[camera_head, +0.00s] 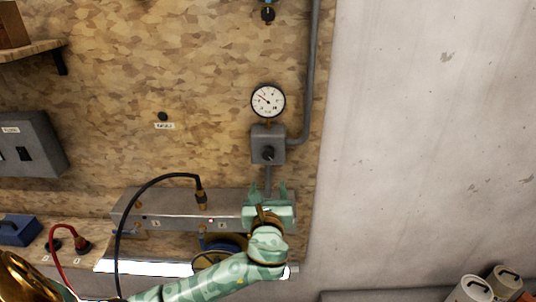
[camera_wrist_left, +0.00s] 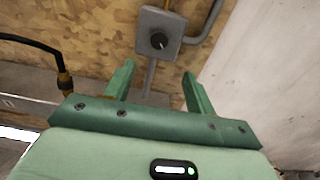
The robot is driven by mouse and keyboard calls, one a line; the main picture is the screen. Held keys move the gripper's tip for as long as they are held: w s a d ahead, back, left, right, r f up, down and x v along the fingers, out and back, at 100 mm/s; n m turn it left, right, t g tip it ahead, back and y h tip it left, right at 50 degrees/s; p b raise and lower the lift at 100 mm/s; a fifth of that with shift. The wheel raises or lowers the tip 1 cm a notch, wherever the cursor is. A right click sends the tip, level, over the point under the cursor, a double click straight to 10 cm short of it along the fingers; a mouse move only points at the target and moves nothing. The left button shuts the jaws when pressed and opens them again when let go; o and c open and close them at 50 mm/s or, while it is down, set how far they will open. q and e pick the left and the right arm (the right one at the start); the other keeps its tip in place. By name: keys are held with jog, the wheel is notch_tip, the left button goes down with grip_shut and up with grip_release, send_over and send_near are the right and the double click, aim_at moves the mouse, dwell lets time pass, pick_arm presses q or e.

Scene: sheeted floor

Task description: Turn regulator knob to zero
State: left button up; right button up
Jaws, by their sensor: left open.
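The regulator is a grey box (camera_head: 267,145) on the chipboard wall with a black knob (camera_head: 267,153) on its front. A round white gauge (camera_head: 268,101) sits just above it, its needle pointing to the upper left. My left gripper (camera_head: 268,188) is open and empty, below the regulator box and apart from it. In the left wrist view the knob (camera_wrist_left: 159,41) shows beyond and above the spread fingers (camera_wrist_left: 158,85), with a pale mark on its face. The right gripper is not seen.
A grey pipe (camera_head: 313,70) runs up from the box's right side. A metal rail (camera_head: 165,210) with a black cable (camera_head: 150,180) lies below left. A grey switch box (camera_head: 30,145) hangs at left. A bare pale wall (camera_head: 430,140) is at right.

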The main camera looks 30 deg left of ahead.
aim_at(268, 157)
pick_arm(q)
jog(key=x, duration=1.5)
jog(key=shift+f, duration=0.15)
jog(key=c, duration=1)
